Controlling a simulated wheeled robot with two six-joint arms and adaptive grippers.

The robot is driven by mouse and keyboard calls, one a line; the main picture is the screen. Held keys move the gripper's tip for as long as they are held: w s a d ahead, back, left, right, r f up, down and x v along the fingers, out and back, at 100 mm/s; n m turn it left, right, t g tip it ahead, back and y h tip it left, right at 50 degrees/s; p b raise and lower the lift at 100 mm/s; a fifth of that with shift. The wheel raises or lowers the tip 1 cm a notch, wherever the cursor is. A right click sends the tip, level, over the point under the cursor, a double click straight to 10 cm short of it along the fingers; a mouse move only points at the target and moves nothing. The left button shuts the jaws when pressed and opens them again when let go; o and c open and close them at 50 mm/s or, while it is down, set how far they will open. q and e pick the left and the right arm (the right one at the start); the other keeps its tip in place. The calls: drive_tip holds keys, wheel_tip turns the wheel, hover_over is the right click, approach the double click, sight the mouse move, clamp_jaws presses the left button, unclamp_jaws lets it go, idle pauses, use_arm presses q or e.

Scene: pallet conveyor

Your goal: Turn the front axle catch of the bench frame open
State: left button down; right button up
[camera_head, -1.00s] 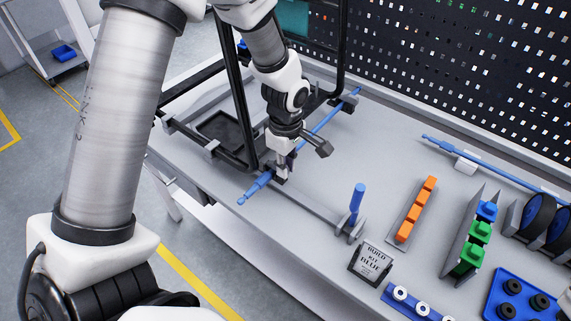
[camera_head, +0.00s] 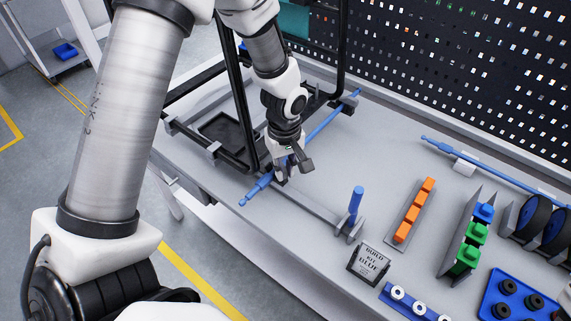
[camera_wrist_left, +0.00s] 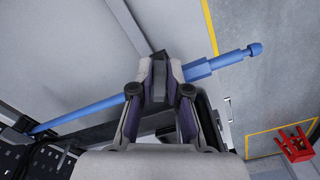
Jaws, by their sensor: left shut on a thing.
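The blue axle (camera_head: 322,128) lies across the front of the black bench frame (camera_head: 237,103), its thick near end (camera_head: 257,189) pointing at the bench's front edge. My left gripper (camera_head: 281,174) is at the axle near that end. In the left wrist view the left gripper (camera_wrist_left: 160,68) is shut on a small dark grey piece, the front axle catch (camera_wrist_left: 159,78), with the axle (camera_wrist_left: 100,106) passing beside and behind it. The fingers hide part of the catch, and how far it is turned is hard to tell. My right gripper is not in view.
A stand with an upright blue handle (camera_head: 356,203), a "BUILD KIT BLUE" sign (camera_head: 369,262), orange blocks (camera_head: 414,212) and green blocks (camera_head: 470,245) stand to the right. Another blue axle (camera_head: 490,171) lies behind them. A perforated panel (camera_head: 470,70) closes the back.

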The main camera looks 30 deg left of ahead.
use_arm(q)
drive_tip(key=m+p, duration=0.1)
drive_tip(key=m, duration=0.3)
drive_tip(key=m+p, duration=0.1)
drive_tip(key=m, duration=0.3)
drive_tip(key=a+m+p, duration=0.1)
drive_tip(key=m+p, duration=0.1)
drive_tip(key=m, duration=0.2)
drive_tip(key=shift+s+f+m, duration=0.15)
drive_tip(key=shift+s+m, duration=0.15)
drive_tip(key=shift+s, duration=0.05)
drive_tip(key=c, duration=1.1)
unclamp_jaws()
drive_tip(key=shift+c, duration=0.2)
drive_tip(key=shift+w, duration=0.15)
